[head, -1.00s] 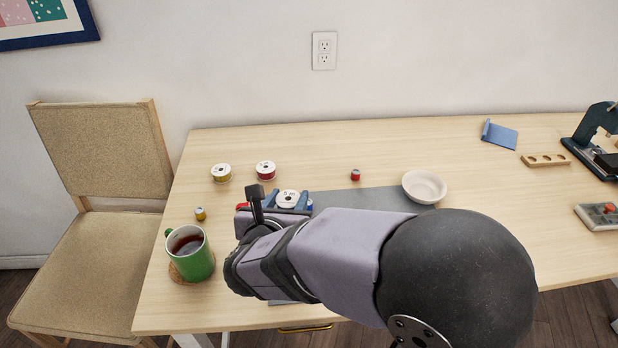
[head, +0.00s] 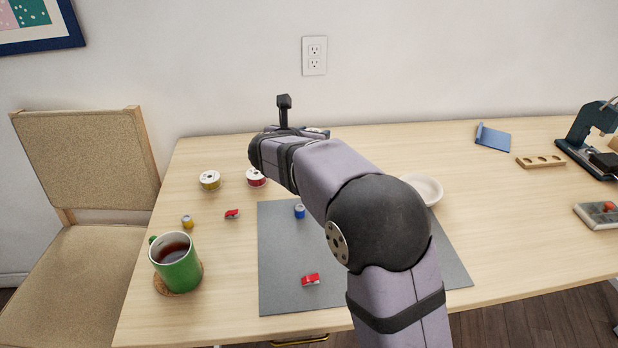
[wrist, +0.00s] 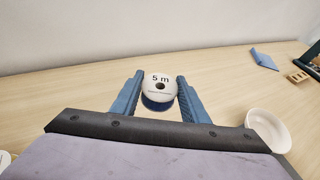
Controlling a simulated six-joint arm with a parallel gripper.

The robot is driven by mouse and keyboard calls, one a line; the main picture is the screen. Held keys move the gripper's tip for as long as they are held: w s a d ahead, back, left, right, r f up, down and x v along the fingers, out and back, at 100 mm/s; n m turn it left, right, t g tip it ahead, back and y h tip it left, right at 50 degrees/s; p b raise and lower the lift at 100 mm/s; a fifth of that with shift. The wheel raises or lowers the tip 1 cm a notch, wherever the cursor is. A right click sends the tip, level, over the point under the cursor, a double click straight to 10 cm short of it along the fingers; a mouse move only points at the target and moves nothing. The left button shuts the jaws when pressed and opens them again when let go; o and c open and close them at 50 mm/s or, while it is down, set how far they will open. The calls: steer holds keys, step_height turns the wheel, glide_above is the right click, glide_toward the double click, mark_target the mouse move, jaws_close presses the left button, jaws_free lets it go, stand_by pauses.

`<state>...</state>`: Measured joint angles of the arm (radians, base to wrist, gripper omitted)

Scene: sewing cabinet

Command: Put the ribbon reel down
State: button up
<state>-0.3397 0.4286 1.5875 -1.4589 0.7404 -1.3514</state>
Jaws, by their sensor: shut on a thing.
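The ribbon reel (wrist: 160,88) has a white face marked "5 m" and a blue edge. In the wrist view it sits between the two blue fingers of my gripper (wrist: 160,95), which is shut on it. In the head view, my arm hides most of my gripper and the reel, over the back of the table near the wall. I cannot tell whether the reel touches the table.
A yellow reel (head: 209,180) and a red reel (head: 256,178) stand left of my arm. A white bowl (head: 430,189) is right, a green mug (head: 177,265) front left.

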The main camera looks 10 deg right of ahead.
steer(key=shift+a+f+n+y, duration=0.35)
steer(key=shift+a+n+y, duration=0.05)
steer(key=shift+a, duration=0.05)
steer(key=shift+f+b, duration=1.7)
steer(key=shift+f, duration=3.25)
steer(key=shift+f, duration=0.2)
steer(key=o, duration=1)
steer(key=shift+o, duration=0.2)
steer(key=shift+r, duration=0.2)
steer(key=shift+r, duration=0.1)
steer(key=v, duration=0.6)
steer(key=p+v, duration=0.1)
steer(key=v, duration=0.5)
steer(key=shift+s+f, duration=0.1)
steer(key=shift+f, duration=0.15)
